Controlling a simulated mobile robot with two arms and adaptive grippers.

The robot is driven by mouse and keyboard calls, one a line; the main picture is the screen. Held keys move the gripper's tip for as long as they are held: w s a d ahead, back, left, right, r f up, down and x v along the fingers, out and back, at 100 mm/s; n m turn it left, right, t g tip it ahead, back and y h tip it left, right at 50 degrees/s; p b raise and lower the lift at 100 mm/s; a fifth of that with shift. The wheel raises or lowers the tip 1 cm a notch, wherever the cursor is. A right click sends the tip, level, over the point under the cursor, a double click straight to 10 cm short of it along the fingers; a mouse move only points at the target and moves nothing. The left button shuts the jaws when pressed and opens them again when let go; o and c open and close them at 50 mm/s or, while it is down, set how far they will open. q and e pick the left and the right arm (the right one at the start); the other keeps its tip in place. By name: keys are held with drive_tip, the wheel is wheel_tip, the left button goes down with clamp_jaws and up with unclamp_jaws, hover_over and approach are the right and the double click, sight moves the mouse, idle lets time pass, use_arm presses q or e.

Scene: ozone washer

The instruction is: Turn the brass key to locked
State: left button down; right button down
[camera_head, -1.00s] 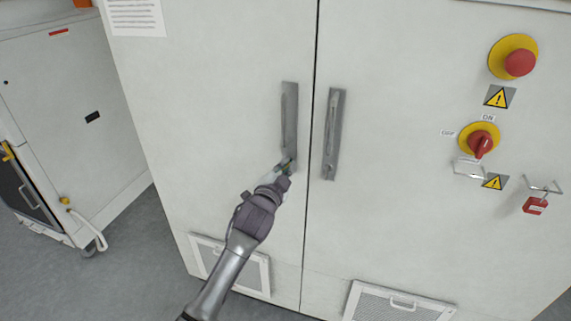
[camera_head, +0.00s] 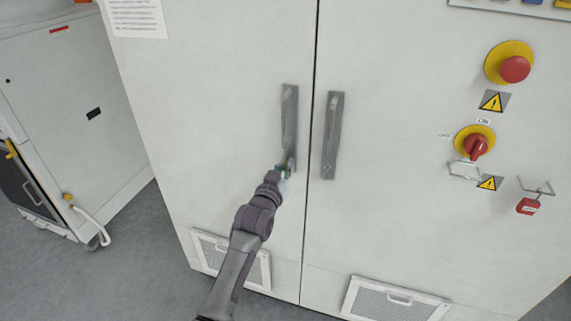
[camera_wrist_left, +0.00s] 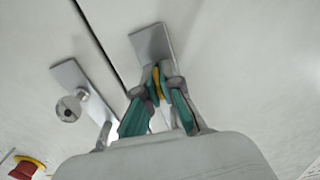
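The lower end of the left door's grey handle plate (camera_head: 289,125) is where my left gripper (camera_head: 285,168) works. In the left wrist view this plate (camera_wrist_left: 150,42) lies just beyond the fingertips. A small yellow piece, seemingly the brass key (camera_wrist_left: 157,82), shows between the teal-padded fingers of my left gripper (camera_wrist_left: 160,90). The fingers are drawn in and appear closed on it. The key's lower part and its turned position are hidden by the fingers. In the head view the key cannot be made out. My right gripper is not in view.
The right door's handle (camera_head: 332,135) stands close beside, across the door gap. A red emergency button (camera_head: 515,69), a red rotary switch (camera_head: 475,147) and a red padlock (camera_head: 527,206) are on the right. A grey cabinet (camera_head: 75,110) stands at left.

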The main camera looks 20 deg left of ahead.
use_arm(q)
drive_tip(key=shift+f+n, duration=0.1)
drive_tip(key=shift+n, duration=0.2)
drive_tip(key=c, duration=1.3)
unclamp_jaws()
drive_tip(key=shift+c, duration=0.2)
drive_tip(key=s, duration=1.2)
drive_tip(key=shift+a, duration=0.2)
